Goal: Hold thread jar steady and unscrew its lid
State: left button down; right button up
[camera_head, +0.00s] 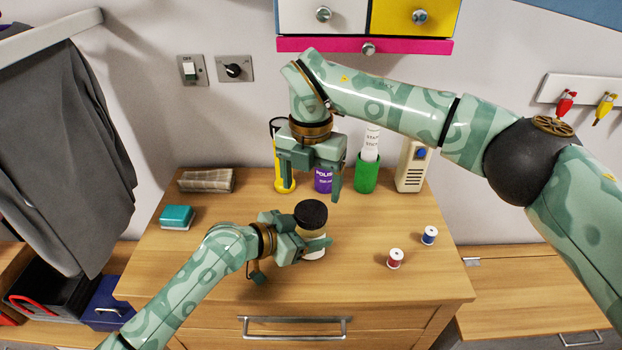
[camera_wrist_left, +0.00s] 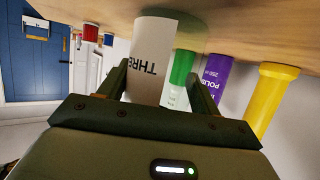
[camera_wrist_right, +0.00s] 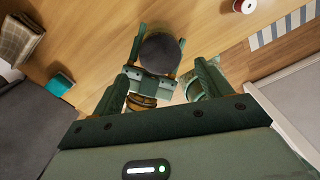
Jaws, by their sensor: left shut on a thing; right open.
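The thread jar (camera_head: 314,254) stands upright on the wooden cabinet top, with a pale body and a dark round lid (camera_head: 311,213). My left gripper (camera_head: 318,243) is shut around the jar's body below the lid. In the left wrist view the jar (camera_wrist_left: 154,60) shows "THRE" lettering between the fingers (camera_wrist_left: 162,85). My right gripper (camera_head: 311,178) is open and empty, pointing down above and behind the jar. In the right wrist view the lid (camera_wrist_right: 160,53) lies beyond the open fingers (camera_wrist_right: 162,85), apart from them.
Red (camera_head: 395,258) and blue (camera_head: 429,235) thread spools stand to the right. A yellow holder (camera_head: 284,180), purple polish tin (camera_head: 323,181), green cup (camera_head: 366,174) and cream device (camera_head: 411,166) line the back. Drawers (camera_head: 365,46) hang above.

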aim_at(311, 210)
notch_tip(311, 210, down, 6)
dwell(0.4)
jog(key=c, duration=1)
jog(key=n, duration=0.3)
jog(key=shift+n, duration=0.3)
